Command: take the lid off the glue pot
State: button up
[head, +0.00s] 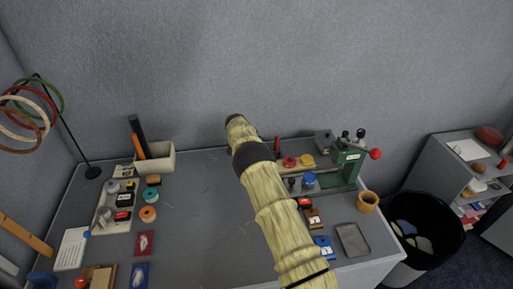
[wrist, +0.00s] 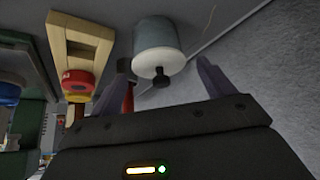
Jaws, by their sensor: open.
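A pot that looks like the glue pot shows in the wrist view, with a blue-grey body (wrist: 155,32), a pale lid (wrist: 157,61) and a small dark knob (wrist: 161,78). The lid is on the body. My gripper (wrist: 164,64) is open, with its two purple-grey fingers apart on either side of the lid and knob in the picture. Nothing is held, and I cannot tell whether a finger touches the lid. In the head view my arm covers the middle of the table, and I cannot make out the pot or the gripper there.
A green press (head: 346,167) stands at the table's right, with a tan cup (head: 367,202) beside it. A pale holder (head: 156,159) stands at the back left. In the wrist view, a wooden piece (wrist: 85,40) with a red disc is left of the pot.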

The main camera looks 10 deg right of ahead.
dwell(0.4)
jog(key=c, duration=1)
jog(key=shift+c, duration=0.2)
jog(key=shift+r, duration=0.15)
jog(key=shift+r, duration=0.25)
jog(key=c, duration=0.6)
notch_tip(320, 180, up, 9)
jog(key=shift+r+b, duration=0.15)
jog(key=shift+b, duration=0.8)
grip_shut()
